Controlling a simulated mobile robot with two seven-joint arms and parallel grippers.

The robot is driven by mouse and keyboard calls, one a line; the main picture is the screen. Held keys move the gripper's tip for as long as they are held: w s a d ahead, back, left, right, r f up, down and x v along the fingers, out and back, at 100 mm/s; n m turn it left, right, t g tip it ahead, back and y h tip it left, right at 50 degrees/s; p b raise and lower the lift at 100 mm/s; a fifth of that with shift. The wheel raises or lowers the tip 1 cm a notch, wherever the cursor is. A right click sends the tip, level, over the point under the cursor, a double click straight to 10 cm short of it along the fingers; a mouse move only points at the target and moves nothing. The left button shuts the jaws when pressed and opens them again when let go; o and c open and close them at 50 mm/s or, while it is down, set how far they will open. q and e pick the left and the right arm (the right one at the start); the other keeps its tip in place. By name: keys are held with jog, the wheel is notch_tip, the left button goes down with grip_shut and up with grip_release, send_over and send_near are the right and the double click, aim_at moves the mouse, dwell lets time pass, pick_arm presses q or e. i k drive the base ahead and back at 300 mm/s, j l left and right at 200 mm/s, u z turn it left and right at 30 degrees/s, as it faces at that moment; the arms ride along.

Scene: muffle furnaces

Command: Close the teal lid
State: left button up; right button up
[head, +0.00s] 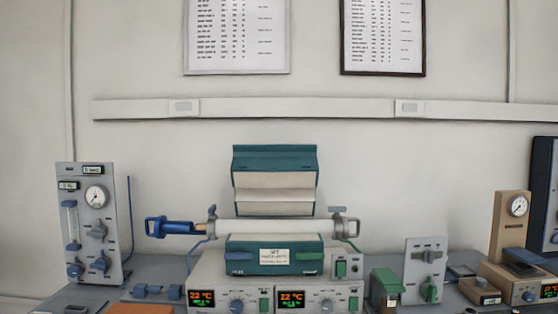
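The teal lid (275,160) stands raised and open at the back of the tube furnace, its pale inner lining facing me. The teal lower half of the furnace (240,244) sits below it, with a white label (274,258) on its front. A white tube (275,227) lies across the furnace between the lid and the lower half. Neither of my grippers shows in the head view.
A blue-handled fitting (170,228) sticks out left of the tube, a grey fitting (345,224) right. A gauge panel (93,220) stands left. A green box (386,285), grey valve panel (425,270) and tan gauge stand (510,225) stand right.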

aim_at(267, 180)
jog(key=i, duration=0.65)
jog(key=i+z, duration=0.4)
jog(key=i+j+z, duration=0.2)
jog(key=z, duration=0.25)
